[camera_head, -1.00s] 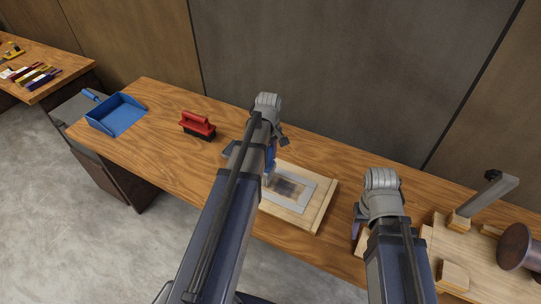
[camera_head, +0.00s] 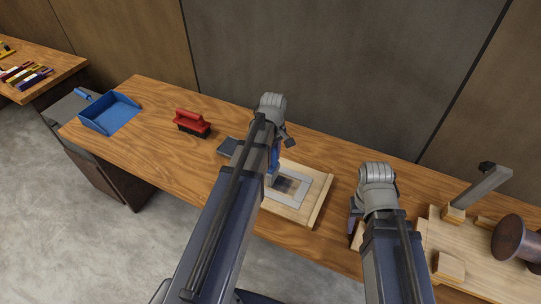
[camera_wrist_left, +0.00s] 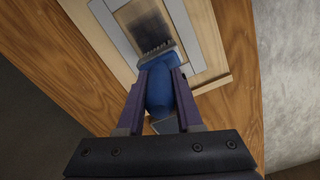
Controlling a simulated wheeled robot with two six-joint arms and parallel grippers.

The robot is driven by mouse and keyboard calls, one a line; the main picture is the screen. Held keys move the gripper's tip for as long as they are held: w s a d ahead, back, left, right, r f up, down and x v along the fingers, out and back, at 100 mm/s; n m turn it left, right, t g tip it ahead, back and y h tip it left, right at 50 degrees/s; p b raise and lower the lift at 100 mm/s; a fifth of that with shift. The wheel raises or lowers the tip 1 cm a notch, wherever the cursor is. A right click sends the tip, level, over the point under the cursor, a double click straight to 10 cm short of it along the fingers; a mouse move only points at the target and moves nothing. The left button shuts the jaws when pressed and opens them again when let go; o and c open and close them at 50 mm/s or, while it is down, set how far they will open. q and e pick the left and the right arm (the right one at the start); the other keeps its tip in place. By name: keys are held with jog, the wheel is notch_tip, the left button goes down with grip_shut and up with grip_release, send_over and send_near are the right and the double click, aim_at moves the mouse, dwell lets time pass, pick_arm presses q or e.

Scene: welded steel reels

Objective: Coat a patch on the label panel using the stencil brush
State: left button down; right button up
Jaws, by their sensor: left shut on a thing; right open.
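The label panel (camera_head: 313,213) is a pale wooden board lying on the bench, with a grey stencil frame (camera_head: 313,184) on it. A dark, smudged patch (camera_head: 285,184) shows inside the frame's window. My left gripper (camera_wrist_left: 158,98) is shut on the stencil brush (camera_wrist_left: 158,88) by its blue handle. In the left wrist view the bristles are at the near edge of the dark patch (camera_wrist_left: 147,25); I cannot tell whether they press on it. My left arm partly hides the brush in the head view. My right gripper (camera_head: 354,222) is open, right of the panel.
A red-handled scrubbing brush (camera_head: 192,123) and a blue dustpan (camera_head: 110,113) lie on the left of the bench. A dark flat pad (camera_head: 231,147) lies beside my left arm. At the right a wooden jig (camera_head: 440,237) stands by a brown reel (camera_head: 514,240).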

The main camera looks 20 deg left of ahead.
pick_arm(q)
jog(key=d, duration=0.3)
jog(key=shift+d, duration=0.15)
jog(key=shift+s+d, duration=0.1)
jog(key=shift+d, duration=1.65)
